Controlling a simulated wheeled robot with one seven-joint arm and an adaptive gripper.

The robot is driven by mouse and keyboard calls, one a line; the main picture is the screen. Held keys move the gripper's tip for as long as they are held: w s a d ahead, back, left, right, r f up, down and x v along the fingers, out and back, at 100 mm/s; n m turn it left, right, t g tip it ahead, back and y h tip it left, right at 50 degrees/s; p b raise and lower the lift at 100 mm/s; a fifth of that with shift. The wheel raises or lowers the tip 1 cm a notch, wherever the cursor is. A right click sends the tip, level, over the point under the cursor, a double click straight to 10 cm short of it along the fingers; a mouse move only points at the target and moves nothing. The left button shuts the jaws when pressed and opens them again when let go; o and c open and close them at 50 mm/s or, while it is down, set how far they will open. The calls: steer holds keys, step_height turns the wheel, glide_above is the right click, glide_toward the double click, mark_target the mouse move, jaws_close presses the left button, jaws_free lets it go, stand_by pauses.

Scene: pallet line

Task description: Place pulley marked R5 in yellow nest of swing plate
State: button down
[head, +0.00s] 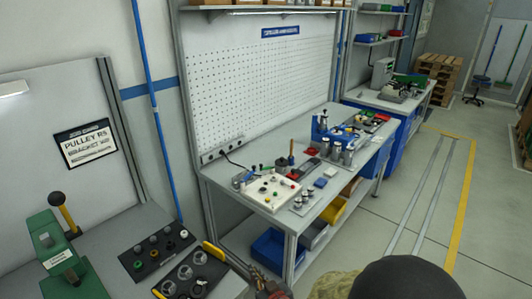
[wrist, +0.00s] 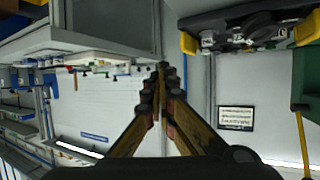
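The yellow-ended black fixture (wrist: 250,28) is upper right there.
A wall sign (head: 89,146) reads PULLEY R5, with a fainter second line. A second bench (head: 220,181) holds a white button box (head: 268,192) and tools. The floor at right is open.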

steer(key=d+f+m+h, duration=0.2)
steer(key=d+f+h, duration=0.1)
steer(key=d, duration=0.8)
steer(key=d+f+m+t+h, duration=0.1)
steer(key=d+f+m+h, duration=0.2)
steer(key=d, duration=0.8)
step_height(320, 180, down, 2)
steer(key=shift+w+d+t, duration=0.15)
steer(key=shift+d+t, duration=0.15)
steer(key=shift+d, duration=0.05)
